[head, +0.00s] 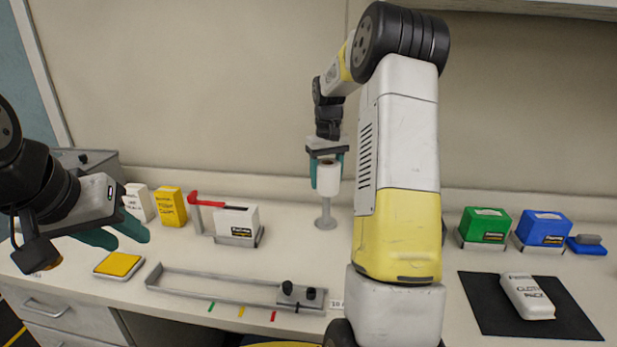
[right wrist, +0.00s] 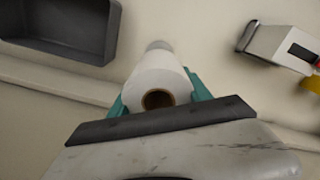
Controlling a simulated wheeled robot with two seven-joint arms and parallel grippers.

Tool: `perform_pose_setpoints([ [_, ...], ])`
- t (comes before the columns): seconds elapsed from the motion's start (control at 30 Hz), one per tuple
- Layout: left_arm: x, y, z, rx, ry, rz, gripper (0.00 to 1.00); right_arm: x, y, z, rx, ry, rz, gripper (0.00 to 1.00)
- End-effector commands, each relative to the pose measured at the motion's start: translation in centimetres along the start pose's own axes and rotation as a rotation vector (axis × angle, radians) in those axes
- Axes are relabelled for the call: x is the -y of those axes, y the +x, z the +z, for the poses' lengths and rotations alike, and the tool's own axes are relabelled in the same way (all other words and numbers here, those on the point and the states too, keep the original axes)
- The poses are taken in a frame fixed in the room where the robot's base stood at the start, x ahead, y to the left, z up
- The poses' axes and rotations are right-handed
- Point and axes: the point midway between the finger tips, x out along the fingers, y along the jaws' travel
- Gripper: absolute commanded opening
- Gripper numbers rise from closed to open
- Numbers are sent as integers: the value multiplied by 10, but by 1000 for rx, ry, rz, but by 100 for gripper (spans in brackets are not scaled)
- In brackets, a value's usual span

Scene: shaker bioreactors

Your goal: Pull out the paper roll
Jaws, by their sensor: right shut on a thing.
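The white paper roll (head: 328,179) is held upright in my right gripper (head: 326,172) above a grey stand with a round base (head: 326,222). Its brown core opening shows in the right wrist view (right wrist: 158,98), with the teal fingers of my right gripper (right wrist: 160,95) on either side of it. Whether the roll's lower end still touches the stand's post I cannot tell. My left gripper (head: 122,232) is at the left, over the counter, with its teal fingers apart and nothing between them.
A grey rail frame (head: 215,288), a yellow pad (head: 118,264), a yellow box (head: 171,206) and a white box (head: 237,221) are on the left counter. Green (head: 485,225) and blue boxes (head: 543,228), and a white pack (head: 528,296) on a black mat (head: 484,307), are at right.

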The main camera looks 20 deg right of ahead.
Motion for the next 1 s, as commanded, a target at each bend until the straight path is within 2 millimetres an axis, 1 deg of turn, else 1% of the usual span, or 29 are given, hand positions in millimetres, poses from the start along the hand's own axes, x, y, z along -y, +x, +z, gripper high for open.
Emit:
perform_pose_setpoints([
  [0.17, 0, 0, 0, 0, 0, 0, 36, 0, -7, 0, -2, 0, 0, 14],
  [0.53, 0, 0, 0, 0, 0, 0, 36, 0, -28, 0, -1, 0, 0, 14],
  [1.0, 0, 0, 0, 0, 0, 0, 36, 0, -30, 0, -1, 0, 0, 14],
])
